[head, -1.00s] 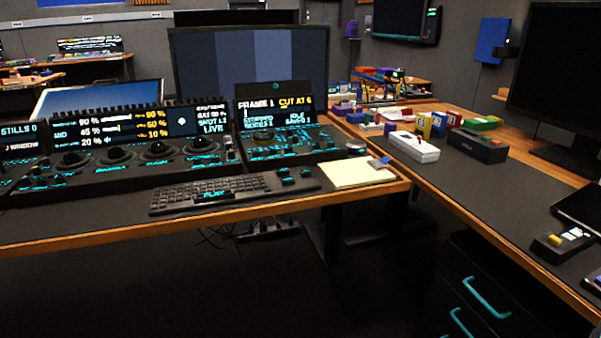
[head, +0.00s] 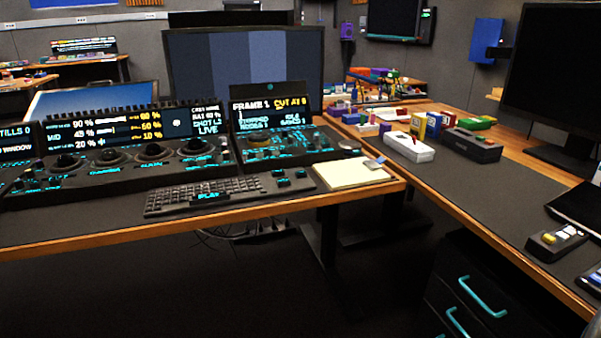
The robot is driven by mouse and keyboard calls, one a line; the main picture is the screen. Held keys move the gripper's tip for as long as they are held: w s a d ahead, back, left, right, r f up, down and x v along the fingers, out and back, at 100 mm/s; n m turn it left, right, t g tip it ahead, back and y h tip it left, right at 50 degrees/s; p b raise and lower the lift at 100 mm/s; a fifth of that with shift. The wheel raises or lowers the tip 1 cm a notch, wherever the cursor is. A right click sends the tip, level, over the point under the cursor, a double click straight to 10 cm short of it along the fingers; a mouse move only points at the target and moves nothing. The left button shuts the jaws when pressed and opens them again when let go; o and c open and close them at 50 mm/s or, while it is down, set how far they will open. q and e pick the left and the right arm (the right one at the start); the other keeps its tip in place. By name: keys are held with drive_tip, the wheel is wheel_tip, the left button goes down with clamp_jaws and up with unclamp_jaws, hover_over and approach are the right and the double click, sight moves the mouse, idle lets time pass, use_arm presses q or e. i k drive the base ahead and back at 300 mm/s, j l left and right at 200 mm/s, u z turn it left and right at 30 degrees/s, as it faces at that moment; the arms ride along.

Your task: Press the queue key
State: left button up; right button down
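The trackball panel (head: 110,172) stands on the left desk in the head view, with trackballs in rings and lit cyan labels. A smaller control panel (head: 283,143) adjoins it on the right, with a screen (head: 268,107) reading "FRAME 1" and "CUT AT 6" and small cyan-lit keys below. A keyboard (head: 205,194) lies in front, with a key lit "PLAY" (head: 209,197) at its front edge. Which key is the queue key cannot be read at this size. Neither of my grippers is in view.
A yellow notepad (head: 350,173) lies right of the keyboard near the desk edge. A large monitor (head: 247,68) stands behind the panels. The right desk (head: 480,175) holds a white box (head: 408,146), a dark box (head: 473,145) and another monitor (head: 556,85). Dark open floor lies in front.

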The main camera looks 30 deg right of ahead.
sight(300, 174)
drive_tip(key=i+j, duration=0.1)
drive_tip(key=i, duration=0.7)
drive_tip(key=z, duration=1.65)
